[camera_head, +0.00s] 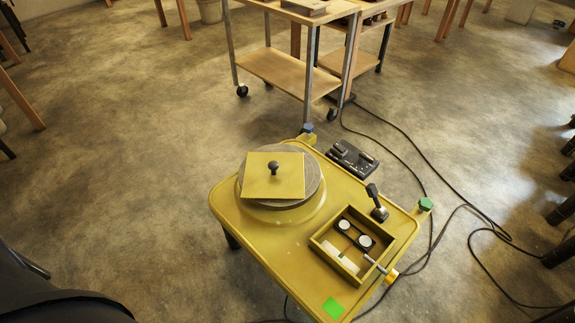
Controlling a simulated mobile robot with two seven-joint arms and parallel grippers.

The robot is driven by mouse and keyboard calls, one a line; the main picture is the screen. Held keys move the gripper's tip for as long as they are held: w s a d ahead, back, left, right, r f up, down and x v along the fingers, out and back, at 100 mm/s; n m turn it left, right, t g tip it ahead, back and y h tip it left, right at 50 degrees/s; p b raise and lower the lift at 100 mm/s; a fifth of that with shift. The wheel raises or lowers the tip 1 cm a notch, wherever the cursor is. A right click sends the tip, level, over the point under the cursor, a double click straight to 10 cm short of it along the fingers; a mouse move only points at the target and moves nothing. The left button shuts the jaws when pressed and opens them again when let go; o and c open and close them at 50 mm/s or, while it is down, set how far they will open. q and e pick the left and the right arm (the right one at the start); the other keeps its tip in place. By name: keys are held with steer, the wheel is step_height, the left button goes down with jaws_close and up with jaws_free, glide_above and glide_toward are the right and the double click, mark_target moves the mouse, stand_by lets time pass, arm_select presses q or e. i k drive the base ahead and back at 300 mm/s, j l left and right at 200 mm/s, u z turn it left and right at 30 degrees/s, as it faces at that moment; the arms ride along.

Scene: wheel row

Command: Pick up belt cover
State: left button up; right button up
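The belt cover (288,184) is a square yellow plate with a dark round knob (273,167) in its middle. It lies flat, knob up, on the round grey wheel head (313,188) of a yellow pottery wheel table (283,243). To the right of it, an open rectangular yellow box (324,250) on the table shows two round white-topped pulleys, a dark belt and a pale flat piece inside. Neither of my grippers is in view.
A black lever (378,205) stands beside the box, and a dark pedal-like block (352,158) is at the table's far right edge. A wheeled wooden cart (285,72) stands behind. Black cables lie on the floor at right.

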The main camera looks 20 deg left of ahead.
mark_target(267, 175)
steer(key=j+z, duration=0.4)
steer(key=j, duration=0.3)
steer(key=j+z, duration=0.4)
steer(key=j, duration=0.4)
steer(key=k+j+z, duration=0.1)
steer(key=j+z, duration=0.3)
steer(key=j, duration=0.3)
